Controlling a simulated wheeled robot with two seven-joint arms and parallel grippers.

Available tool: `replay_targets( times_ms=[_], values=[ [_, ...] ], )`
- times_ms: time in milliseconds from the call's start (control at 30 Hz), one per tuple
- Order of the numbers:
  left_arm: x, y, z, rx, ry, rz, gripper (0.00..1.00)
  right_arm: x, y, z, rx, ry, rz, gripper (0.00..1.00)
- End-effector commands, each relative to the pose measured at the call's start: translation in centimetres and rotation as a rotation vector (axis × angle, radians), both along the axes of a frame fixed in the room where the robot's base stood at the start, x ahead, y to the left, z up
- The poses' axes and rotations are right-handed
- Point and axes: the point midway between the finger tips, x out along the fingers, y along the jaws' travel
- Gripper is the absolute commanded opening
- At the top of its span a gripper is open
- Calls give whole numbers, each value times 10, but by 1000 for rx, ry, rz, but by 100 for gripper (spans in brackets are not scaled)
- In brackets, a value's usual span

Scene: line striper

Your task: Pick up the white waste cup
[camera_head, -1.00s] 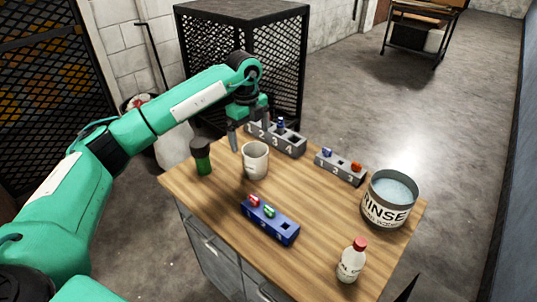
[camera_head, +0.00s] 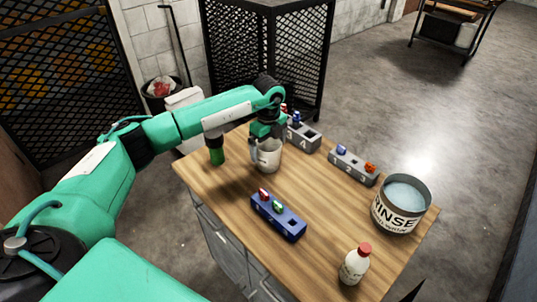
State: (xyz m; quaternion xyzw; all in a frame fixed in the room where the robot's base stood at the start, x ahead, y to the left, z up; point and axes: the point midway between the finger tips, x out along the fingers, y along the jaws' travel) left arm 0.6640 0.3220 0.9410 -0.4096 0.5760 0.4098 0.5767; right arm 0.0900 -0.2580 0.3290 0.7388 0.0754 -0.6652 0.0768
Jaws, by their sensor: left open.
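The white waste cup (camera_head: 269,157) stands upright on the wooden table (camera_head: 315,185), toward its far left part. My left gripper (camera_head: 266,150) is open at the cup, pointing down. One finger shows at the cup's left side; the other finger is hard to make out, so I cannot tell whether the fingers touch the cup. The gripper hides part of the cup's rim. My right gripper is not in view.
A green bottle (camera_head: 216,156) stands left of the cup, partly behind my arm. A blue numbered block (camera_head: 278,217) lies in front. Grey numbered blocks (camera_head: 304,139) (camera_head: 353,166) stand behind and right. A RINSE bucket (camera_head: 400,205) and a red-capped bottle (camera_head: 354,267) stand at the right.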

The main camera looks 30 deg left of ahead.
Motion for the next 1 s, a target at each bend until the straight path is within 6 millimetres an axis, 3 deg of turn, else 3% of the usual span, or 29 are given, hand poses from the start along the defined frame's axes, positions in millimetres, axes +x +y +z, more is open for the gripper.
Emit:
replay_targets(
  times_ms=[200,467,500,733,1000],
  values=[
    [-1,0,-29,-1,3,-1,99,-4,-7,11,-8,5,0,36],
    [0,0,-35,0,0,-1,99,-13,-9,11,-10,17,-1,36],
    [0,0,-35,0,0,-1,97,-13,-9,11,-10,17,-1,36],
    [0,0,-34,-1,0,-1,52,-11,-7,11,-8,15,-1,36],
    [0,0,-34,-1,-1,-1,50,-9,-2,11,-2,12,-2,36]
  ],
)
